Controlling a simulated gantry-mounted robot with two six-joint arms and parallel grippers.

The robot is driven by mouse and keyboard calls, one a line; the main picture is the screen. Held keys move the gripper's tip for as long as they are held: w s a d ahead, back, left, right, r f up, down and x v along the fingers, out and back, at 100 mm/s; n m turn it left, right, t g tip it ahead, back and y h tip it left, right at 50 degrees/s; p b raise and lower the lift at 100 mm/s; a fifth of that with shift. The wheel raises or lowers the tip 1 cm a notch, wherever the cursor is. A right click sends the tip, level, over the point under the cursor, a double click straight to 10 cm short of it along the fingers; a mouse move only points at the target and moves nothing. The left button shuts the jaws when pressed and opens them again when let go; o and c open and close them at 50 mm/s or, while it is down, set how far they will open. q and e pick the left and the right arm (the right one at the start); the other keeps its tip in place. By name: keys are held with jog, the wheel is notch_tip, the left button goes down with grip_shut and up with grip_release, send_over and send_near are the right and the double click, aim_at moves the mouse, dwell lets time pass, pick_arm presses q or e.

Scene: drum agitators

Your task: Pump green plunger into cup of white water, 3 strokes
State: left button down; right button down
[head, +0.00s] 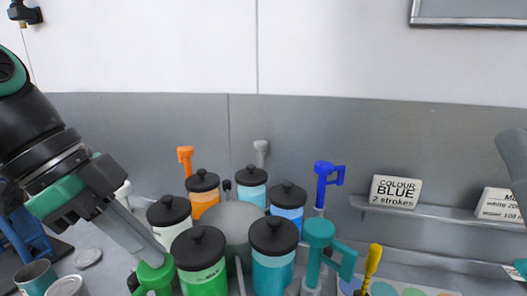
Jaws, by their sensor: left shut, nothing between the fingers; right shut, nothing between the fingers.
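The green plunger (156,277) stands at the lower left of the drums, beside the green drum (203,285) with the black lid. Its lower part is cut off by the frame. My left gripper (158,258) is shut, with its grey fingertips right at the plunger's top; nothing is between the fingers. I cannot tell which vessel holds white water. My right gripper (509,142) appears only as a grey piece at the right edge, shut and empty, away from the drums.
Several black-lidded drums ring a grey dome (237,232). Orange (185,157), blue (327,182) and teal (319,240) pumps stand around them. A yellow-handled tool (373,262) is right of the teal pump. A wall ledge (440,211) holds the COLOUR BLUE card (396,191).

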pick_arm(q)
jog(key=shift+f+b, duration=1.2)
jog(key=shift+f, duration=0.25)
jog(key=shift+r, duration=0.3)
notch_tip(320, 180, up, 6)
jog(key=p, duration=0.6)
jog(key=shift+f, duration=0.2)
jog(key=shift+f+b, duration=2.85)
jog(key=shift+f, duration=0.1)
notch_tip(320, 180, up, 6)
jog(key=p, duration=0.6)
